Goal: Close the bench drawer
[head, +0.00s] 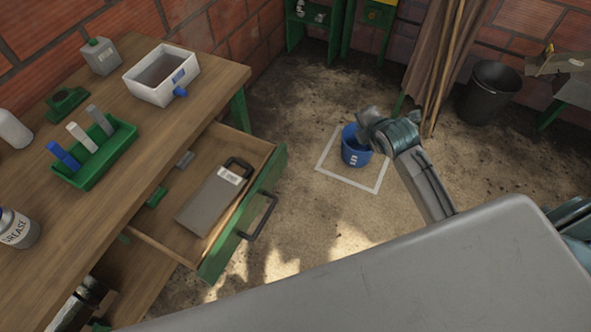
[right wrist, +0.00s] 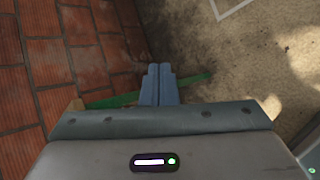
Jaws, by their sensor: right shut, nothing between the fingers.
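The bench drawer (head: 217,262) is pulled out from the wooden bench (head: 120,115), towards the right in the head view. It has a green front and a dark bar handle (head: 262,217). A flat grey case (head: 207,203) with a white label and a few small items lie inside. My right gripper (right wrist: 159,84) is shut and empty in the right wrist view. In the head view my right arm reaches over the floor near a blue bucket, well to the right of the drawer and apart from it. I cannot make out my left gripper.
The blue bucket (head: 355,148) stands inside a white floor square (head: 377,186). A black bin (head: 490,92) stands at the back right. On the bench are a green tray (head: 97,170) and a white basin (head: 137,88).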

